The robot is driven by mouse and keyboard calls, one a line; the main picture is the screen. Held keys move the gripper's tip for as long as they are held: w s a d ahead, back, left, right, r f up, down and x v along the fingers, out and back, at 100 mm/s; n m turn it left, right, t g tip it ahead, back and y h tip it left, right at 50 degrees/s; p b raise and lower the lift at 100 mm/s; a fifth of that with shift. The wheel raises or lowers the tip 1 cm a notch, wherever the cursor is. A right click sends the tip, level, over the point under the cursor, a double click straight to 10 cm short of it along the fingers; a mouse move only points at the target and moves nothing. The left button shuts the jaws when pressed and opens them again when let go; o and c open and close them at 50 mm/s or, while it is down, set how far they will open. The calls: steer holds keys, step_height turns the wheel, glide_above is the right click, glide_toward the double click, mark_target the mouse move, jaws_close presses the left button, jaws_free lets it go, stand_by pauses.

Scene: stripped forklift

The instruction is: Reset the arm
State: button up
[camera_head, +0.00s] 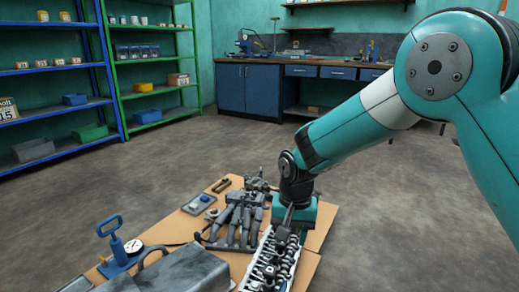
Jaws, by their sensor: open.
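My teal arm comes in from the right and reaches down to the wooden table (225,257) at the bottom centre. My gripper (286,224) is at its end, small and dark, pointing down over the silver and black engine part (272,262). It is open, and I see nothing held in it. Its fingertips are partly lost against the dark metal, and I cannot tell whether they touch the part.
A dark manifold-like part (240,222) lies left of my gripper. A grey metal cover (178,272) and a blue tool with a gauge (117,245) stand at front left. Shelves (112,80) line the left wall; a blue workbench (250,88) is behind. The floor between is clear.

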steer(key=s+d+r+n+y, duration=0.1)
steer(key=s+d+r+n, duration=0.15)
steer(key=s+r, duration=0.45)
steer(key=s+d+r+n+y+p, duration=0.15)
steer(key=s+r+n, duration=0.25)
steer(key=s, duration=0.7)
steer(key=s+d+r+n+y, duration=0.1)
steer(key=s+d+r+n, duration=0.3)
steer(key=s, duration=0.5)
step_height(320, 180, up, 33)
steer(key=a+m+p, duration=0.1)
steer(key=p, duration=3)
steer(key=shift+w+r+p, duration=0.2)
steer(key=shift+w+p, duration=0.15)
steer(key=shift+p, duration=0.05)
steer(key=shift+m, duration=0.25)
